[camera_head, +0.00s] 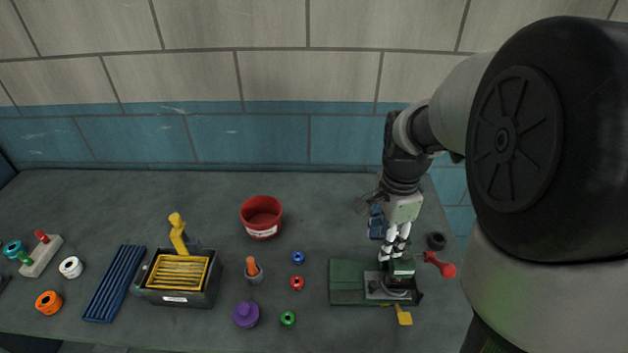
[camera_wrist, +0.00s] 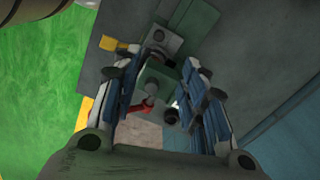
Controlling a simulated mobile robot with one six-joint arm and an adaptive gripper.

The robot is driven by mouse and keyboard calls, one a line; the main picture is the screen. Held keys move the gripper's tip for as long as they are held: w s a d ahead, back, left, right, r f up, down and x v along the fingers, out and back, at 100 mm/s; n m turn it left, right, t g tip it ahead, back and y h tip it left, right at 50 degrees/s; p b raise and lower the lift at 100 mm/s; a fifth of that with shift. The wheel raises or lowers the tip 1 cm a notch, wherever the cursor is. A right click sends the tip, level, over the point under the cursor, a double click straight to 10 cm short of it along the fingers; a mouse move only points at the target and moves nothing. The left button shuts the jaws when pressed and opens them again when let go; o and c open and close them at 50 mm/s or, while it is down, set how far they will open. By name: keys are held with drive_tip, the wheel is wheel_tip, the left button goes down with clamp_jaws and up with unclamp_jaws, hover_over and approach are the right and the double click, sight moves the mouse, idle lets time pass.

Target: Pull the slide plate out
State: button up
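A green machine (camera_head: 347,283) with a grey top part (camera_head: 392,289) stands at the right of the bench in the head view. A yellow tab (camera_head: 403,316) sticks out at its front edge, and a red handle with a ball end (camera_head: 440,264) at its right. I cannot tell for sure which part is the slide plate. In the wrist view, my gripper (camera_wrist: 160,78) is open above the machine, its blue fingers spread apart. A green block (camera_wrist: 154,80) and the red lever (camera_wrist: 143,107) show between them. The yellow tab (camera_wrist: 108,43) lies outside the left finger. No grip on anything shows.
A black bin of yellow bars (camera_head: 180,275), blue bars (camera_head: 114,283), a red bucket (camera_head: 261,217) and a purple knob (camera_head: 246,314) stand to the left. Small blue, red and green rings lie near the machine. A tiled wall closes the back.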

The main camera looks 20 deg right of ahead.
sight(373, 284)
wheel_tip(373, 284, down, 18)
drive_tip(key=b, duration=0.6)
drive_tip(key=shift+s+r, duration=0.1)
drive_tip(key=shift+r, duration=0.15)
drive_tip(key=shift+c, duration=0.3)
clamp_jaws()
